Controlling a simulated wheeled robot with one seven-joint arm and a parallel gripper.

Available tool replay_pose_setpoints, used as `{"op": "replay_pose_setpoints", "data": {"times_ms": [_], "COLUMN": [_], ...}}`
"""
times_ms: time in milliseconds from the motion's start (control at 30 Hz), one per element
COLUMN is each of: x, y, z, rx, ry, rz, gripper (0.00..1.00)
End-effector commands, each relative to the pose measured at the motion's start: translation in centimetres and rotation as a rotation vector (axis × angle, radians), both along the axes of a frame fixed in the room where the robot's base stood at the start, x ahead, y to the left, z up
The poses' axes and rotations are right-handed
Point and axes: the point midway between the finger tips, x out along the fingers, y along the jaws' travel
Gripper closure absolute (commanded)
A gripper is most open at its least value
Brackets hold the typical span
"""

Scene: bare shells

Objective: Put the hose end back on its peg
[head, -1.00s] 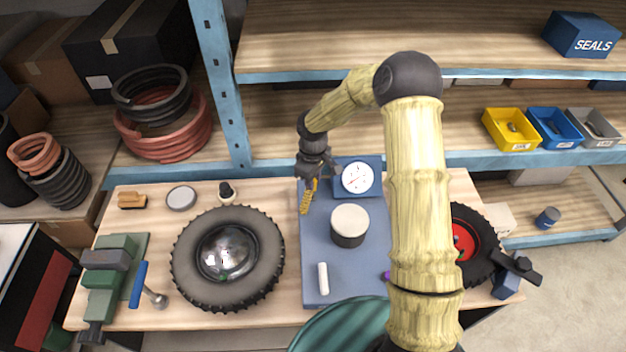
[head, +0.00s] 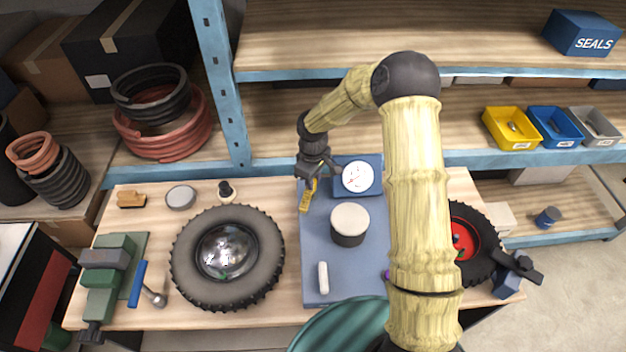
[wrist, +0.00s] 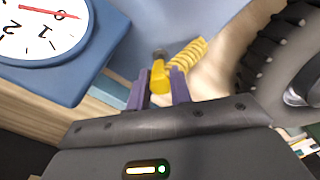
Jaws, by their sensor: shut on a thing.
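My gripper (wrist: 160,92) has purple fingers shut on the yellow hose end (wrist: 159,78) in the wrist view. The yellow coiled hose (wrist: 188,56) runs away behind it, up and to the right. In the head view my gripper (head: 314,174) is just left of the gauge box, and the yellow hose (head: 307,197) hangs below it over the blue mat. I cannot make out the peg in either view; the arm and gripper may hide it.
The gauge box (head: 372,188) with a white dial stands close to my gripper. A tyre (head: 190,277) lies to the left. Blue shelving (head: 231,119) rises behind.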

Motion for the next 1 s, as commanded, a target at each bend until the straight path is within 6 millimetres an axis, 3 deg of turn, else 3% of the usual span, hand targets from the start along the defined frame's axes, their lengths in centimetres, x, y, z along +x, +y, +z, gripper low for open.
{"op": "replay_pose_setpoints", "data": {"times_ms": [1000], "x": [-0.01], "y": [0.02], "z": [-1.13], "rx": [0.0], "ry": [0.0], "rz": [0.0], "gripper": [1.0]}}
